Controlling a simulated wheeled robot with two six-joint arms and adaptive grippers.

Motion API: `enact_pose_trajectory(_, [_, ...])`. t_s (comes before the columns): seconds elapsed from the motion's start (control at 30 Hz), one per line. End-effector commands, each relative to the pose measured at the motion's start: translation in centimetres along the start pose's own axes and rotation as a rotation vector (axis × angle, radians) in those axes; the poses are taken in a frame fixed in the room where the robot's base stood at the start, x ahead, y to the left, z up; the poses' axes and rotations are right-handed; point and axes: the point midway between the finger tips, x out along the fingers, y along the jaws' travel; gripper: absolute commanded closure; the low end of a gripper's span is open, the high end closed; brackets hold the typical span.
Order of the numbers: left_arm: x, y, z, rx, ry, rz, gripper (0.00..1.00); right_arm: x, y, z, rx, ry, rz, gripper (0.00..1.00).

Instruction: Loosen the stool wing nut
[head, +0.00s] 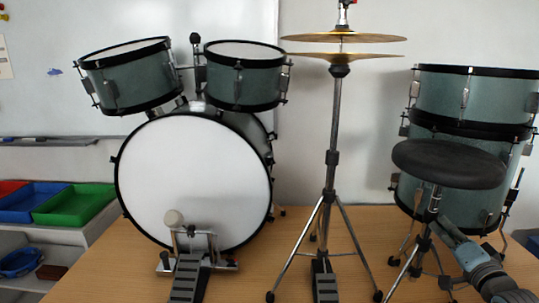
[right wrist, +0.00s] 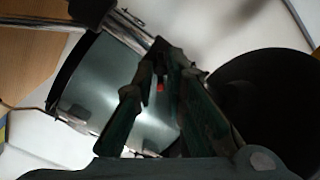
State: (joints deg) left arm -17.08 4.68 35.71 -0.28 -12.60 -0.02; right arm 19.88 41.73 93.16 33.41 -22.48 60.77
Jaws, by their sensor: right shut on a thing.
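The stool has a round black seat (head: 448,163) and a metal post on splayed legs, at the right of the head view. My right gripper (head: 436,224) reaches in from the lower right to the post, just below the seat. In the right wrist view its fingertips (right wrist: 160,52) come together at the metal post (right wrist: 134,36), with the dark seat (right wrist: 275,105) to the right. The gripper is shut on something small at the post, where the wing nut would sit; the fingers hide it. A small red spot shows between the fingers. My left gripper is not in view.
A teal drum stack (head: 470,98) stands close behind the stool. A hi-hat stand (head: 333,165) with cymbals stands to its left. The bass drum (head: 195,180) with pedal and two toms is further left. The wooden table (head: 240,285) has free room between the pedals.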

Motion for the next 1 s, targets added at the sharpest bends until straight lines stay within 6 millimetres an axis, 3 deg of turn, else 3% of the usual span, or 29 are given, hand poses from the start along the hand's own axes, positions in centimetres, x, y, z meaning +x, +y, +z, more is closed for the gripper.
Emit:
enact_pose_trajectory(0.17, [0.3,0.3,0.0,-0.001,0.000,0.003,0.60,0.0,0.1,0.0,-0.333,0.000,0.000,1.00])
enact_pose_trajectory(0.43, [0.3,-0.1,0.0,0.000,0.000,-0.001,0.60,0.0,0.0,0.0,-0.385,0.000,0.001,1.00])
enact_pose_trajectory(0.57, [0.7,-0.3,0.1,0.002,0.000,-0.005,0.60,0.0,0.1,0.1,-0.600,-0.001,0.001,1.00])
enact_pose_trajectory(0.6, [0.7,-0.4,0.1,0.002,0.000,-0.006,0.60,0.0,0.1,0.0,-0.609,-0.001,0.002,0.83])
enact_pose_trajectory(0.7, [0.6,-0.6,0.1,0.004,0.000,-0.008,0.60,0.0,0.0,0.0,-0.605,-0.001,0.001,0.68])
enact_pose_trajectory(1.0, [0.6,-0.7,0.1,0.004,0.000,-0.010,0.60,0.0,0.0,0.0,-0.603,0.000,0.001,0.68])
